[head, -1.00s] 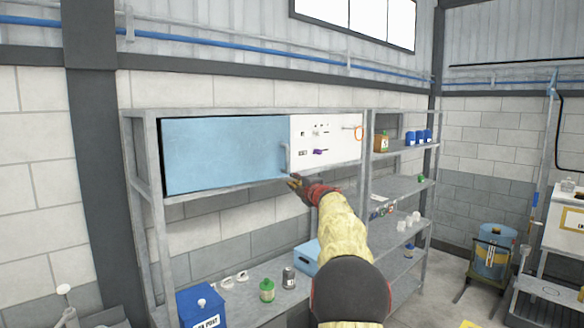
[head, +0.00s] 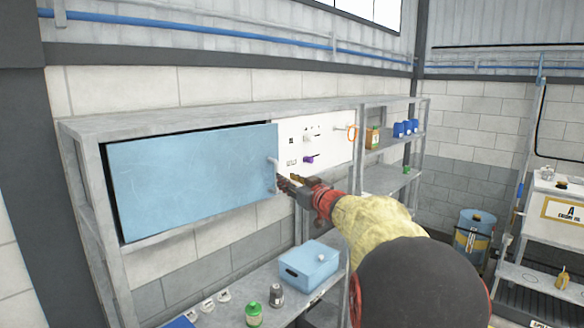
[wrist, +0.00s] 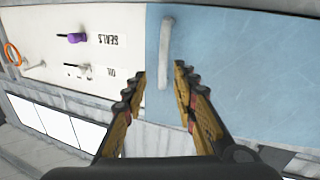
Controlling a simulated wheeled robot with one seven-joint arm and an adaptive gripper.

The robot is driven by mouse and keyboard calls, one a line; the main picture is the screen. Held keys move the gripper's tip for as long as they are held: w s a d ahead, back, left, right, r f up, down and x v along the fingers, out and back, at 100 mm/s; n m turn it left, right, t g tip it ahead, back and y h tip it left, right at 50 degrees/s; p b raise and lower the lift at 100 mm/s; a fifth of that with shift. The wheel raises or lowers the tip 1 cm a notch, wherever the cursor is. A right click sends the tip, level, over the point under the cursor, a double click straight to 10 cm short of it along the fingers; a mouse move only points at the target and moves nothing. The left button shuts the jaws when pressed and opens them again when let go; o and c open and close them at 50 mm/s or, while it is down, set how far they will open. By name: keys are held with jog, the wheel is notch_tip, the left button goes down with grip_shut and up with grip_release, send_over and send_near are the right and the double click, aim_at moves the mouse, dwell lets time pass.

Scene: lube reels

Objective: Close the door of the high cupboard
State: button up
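The high cupboard's door (head: 190,180) is a light blue panel on the upper left of the grey shelf rack; it also fills the right of the wrist view (wrist: 260,70). A dark gap shows along its top and left edges. Its pale bar handle (head: 272,165) is at the right edge and also shows in the wrist view (wrist: 166,40). My gripper (head: 284,182) is at the handle's lower part.
A white tool panel (head: 325,140) with hooks and an orange ring adjoins the door on the right. Below, a blue box (head: 310,268), a green bottle (head: 253,314) and a grey can (head: 276,296) stand on a lower shelf. Rack posts stand close to my arm.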

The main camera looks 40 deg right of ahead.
aim_at(277, 188)
jog(key=shift+m, duration=0.5)
jog(key=x, duration=0.2)
jog(key=p+x, duration=0.1)
jog(key=x, duration=0.4)
jog(key=shift+w+a+r, duration=0.2)
jog(key=shift+w+r, duration=0.05)
jog(key=shift+w, duration=0.15)
grip_shut()
dwell(0.3)
